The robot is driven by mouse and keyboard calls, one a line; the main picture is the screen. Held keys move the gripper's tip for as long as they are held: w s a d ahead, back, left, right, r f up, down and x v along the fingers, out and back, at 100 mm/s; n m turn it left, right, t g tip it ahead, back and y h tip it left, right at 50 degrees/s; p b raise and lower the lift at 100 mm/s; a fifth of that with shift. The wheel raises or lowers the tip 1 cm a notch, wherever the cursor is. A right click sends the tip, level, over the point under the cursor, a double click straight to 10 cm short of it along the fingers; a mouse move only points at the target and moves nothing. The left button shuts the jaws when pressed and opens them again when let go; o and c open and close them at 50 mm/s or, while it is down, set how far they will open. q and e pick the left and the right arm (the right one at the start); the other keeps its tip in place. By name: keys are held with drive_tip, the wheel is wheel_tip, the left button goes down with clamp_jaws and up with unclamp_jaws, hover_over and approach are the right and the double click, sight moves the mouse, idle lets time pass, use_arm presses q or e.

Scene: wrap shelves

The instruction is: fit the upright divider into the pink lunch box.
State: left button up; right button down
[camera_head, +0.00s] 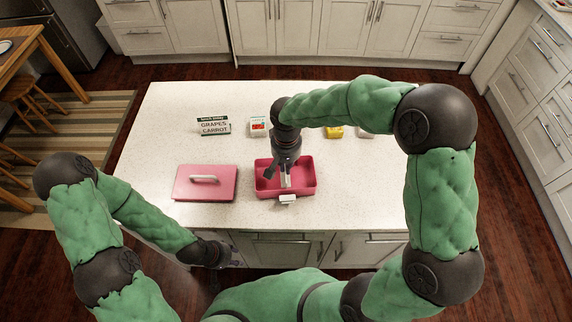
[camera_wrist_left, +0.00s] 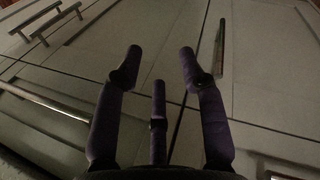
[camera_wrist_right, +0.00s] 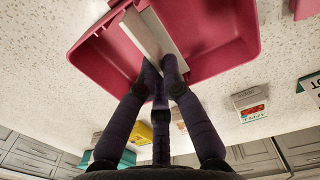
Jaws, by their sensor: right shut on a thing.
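The pink lunch box (camera_head: 304,191) sits open on the white counter, with a white latch at its front. It also shows in the right wrist view (camera_wrist_right: 228,22). The white upright divider (camera_wrist_right: 148,32) is a thin plate standing across the inside of the box; in the head view it shows as a pale strip (camera_head: 287,178). I cannot tell whether it is fully seated. My right gripper (camera_wrist_right: 162,68) is shut on the divider's edge, above the box. My left gripper (camera_wrist_left: 158,62) is open and empty, low in front of the counter's cabinets.
The pink lid (camera_head: 190,190) with a white handle lies left of the box. The right counter is clear.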

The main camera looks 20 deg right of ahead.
drive_tip(key=shift+f+b, duration=1.3)
drive_tip(key=shift+f, duration=0.55)
drive_tip(key=c, duration=1.3)
unclamp_jaws()
drive_tip(key=shift+r, duration=0.15)
wheel_tip(320, 180, up, 12)
drive_tip(key=shift+f, duration=0.1)
